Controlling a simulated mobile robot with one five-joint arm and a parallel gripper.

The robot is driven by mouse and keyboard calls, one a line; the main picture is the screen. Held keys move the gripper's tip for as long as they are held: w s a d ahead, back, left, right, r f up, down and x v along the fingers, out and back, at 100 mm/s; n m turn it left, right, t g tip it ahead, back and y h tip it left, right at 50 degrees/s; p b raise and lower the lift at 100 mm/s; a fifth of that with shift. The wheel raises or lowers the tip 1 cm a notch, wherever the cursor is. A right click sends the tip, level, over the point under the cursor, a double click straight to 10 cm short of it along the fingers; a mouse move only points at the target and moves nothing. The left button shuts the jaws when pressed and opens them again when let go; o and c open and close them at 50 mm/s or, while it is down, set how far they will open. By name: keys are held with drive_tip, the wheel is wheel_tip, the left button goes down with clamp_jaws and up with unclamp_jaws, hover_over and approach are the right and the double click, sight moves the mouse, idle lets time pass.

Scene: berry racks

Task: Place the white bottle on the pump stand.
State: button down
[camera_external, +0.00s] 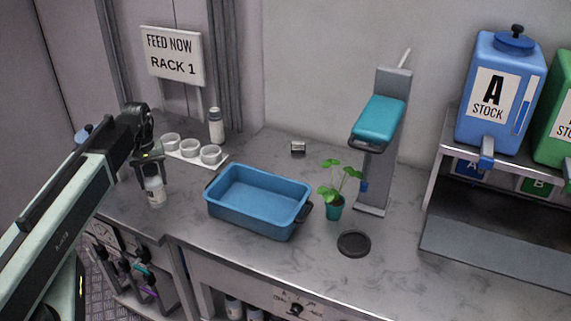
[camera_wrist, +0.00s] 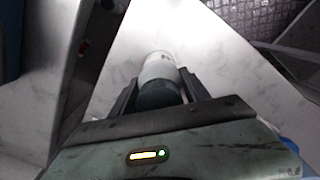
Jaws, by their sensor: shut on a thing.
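My gripper (camera_external: 151,172) is at the left part of the counter, pointing down, shut on a white bottle (camera_external: 154,191). The bottle hangs upright below the fingers; I cannot tell whether its base touches the counter. In the wrist view the white bottle (camera_wrist: 160,67) sits between both fingers of my gripper (camera_wrist: 158,88), its dark cap end nearest me. A tall grey stand (camera_external: 374,185) with a teal head (camera_external: 379,121) stands at the right back and looks like the pump stand. A flat black disc (camera_external: 354,243) lies on the counter in front of it.
A blue tub (camera_external: 258,216) stands between my gripper and the stand. A potted plant (camera_external: 335,207) is beside the stand. Another bottle (camera_external: 216,130) and white cups (camera_external: 190,150) stand behind my gripper. Blue tank A (camera_external: 499,95) is far right.

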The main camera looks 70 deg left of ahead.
wheel_tip(320, 180, up, 10)
drive_tip(key=p, duration=1)
drive_tip(key=shift+r, duration=0.1)
wheel_tip(320, 180, down, 10)
drive_tip(key=b, duration=1)
drive_tip(key=shift+f, duration=0.25)
drive_tip(key=shift+r, duration=0.25)
drive_tip(key=shift+f, duration=0.2)
drive_tip(key=c, duration=0.5)
unclamp_jaws()
drive_tip(key=shift+r, duration=0.1)
wheel_tip(320, 180, up, 12)
drive_tip(key=p, duration=1.2)
drive_tip(key=shift+r, duration=0.25)
drive_tip(key=shift+f, duration=0.1)
